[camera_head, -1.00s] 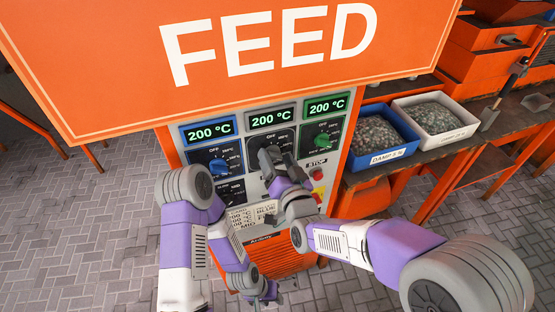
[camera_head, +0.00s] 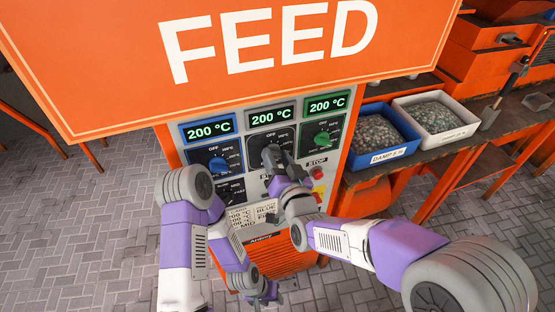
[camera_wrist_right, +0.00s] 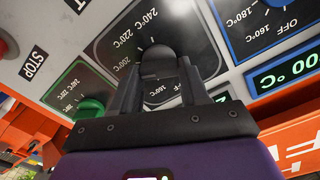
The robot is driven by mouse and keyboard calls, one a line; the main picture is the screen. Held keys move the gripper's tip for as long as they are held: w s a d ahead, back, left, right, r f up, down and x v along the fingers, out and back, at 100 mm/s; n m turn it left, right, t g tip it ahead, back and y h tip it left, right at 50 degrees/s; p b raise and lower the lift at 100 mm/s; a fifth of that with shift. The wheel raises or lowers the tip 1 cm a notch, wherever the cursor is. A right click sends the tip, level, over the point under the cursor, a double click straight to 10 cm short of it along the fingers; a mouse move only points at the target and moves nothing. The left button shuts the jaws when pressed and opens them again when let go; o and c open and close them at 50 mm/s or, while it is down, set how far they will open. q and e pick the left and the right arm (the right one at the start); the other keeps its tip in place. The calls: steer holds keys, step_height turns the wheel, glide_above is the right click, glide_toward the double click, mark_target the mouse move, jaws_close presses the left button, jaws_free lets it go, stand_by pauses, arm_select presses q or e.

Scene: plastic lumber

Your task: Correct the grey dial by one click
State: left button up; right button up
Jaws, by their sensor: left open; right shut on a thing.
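The grey dial (camera_wrist_right: 158,62) is a dark knob on a black scale plate marked in °C, in the middle of the panel. My right gripper (camera_wrist_right: 155,80) is shut on it, a finger on each side. In the head view my right gripper (camera_head: 273,157) covers most of the dial, so its pointer is hard to read. The middle display (camera_head: 271,116) above it reads 200 °C in pale letters. My left gripper (camera_head: 262,292) hangs low in front of the panel, away from the dials, open; its fingers are small in view.
A blue dial (camera_head: 218,165) sits left and a green dial (camera_head: 321,138) right; their displays also read 200 °C. A red stop button (camera_head: 317,174) is close on the right. The large orange FEED sign (camera_head: 120,70) overhangs the panel. Bins of pellets stand on the right bench.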

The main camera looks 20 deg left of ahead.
steer(key=n+b, duration=0.2)
steer(key=n, duration=0.1)
steer(key=shift+n, duration=0.3)
steer(key=shift+s+a+n+b, duration=0.1)
steer(key=shift+n+b, duration=0.4)
steer(key=shift+n, duration=1.1)
steer(key=shift+r, duration=0.1)
steer(key=o, duration=1.1)
steer(key=shift+c, duration=0.2)
steer(key=v, duration=0.7)
steer(key=shift+s+d, duration=0.2)
steer(key=shift+s, duration=0.05)
